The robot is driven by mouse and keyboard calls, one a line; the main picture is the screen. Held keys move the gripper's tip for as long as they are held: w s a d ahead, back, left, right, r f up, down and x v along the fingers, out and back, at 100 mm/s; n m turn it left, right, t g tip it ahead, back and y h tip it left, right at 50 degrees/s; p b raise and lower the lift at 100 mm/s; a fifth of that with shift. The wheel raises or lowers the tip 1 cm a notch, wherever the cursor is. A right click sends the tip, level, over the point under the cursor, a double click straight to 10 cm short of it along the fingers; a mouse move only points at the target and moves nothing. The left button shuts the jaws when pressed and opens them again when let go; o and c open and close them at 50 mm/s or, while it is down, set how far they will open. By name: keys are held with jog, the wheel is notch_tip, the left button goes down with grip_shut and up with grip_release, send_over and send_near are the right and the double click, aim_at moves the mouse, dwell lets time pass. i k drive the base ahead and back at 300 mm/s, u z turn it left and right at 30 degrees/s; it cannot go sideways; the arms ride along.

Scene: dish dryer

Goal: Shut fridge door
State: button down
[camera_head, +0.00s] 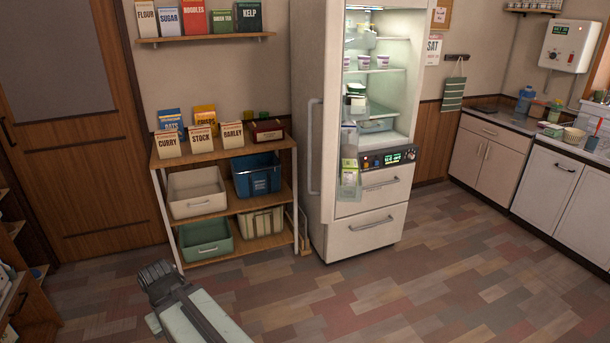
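The white fridge (370,220) stands at the back, right of centre. Its upper door (307,60) is swung open toward me, hinged on the left. A long vertical handle (314,147) is on the door's outer face. The lit inside shows shelves with cups and containers, and items sit in racks on the door's inner side. Two lower drawers look shut. My gripper (156,273) is at the lower left, well short of the door and apart from it, in front of the shelf unit. Its fingers are too small and dark to tell whether they are open.
A wooden shelf unit (222,160) with boxes and bins stands left of the fridge, close to the open door. A wooden door (70,120) is at far left. A counter with cabinets (490,160) runs along the right. The tiled floor (400,290) before the fridge is clear.

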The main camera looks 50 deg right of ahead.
aim_at(336, 40)
jog(key=u, duration=0.25)
jog(key=i, duration=1)
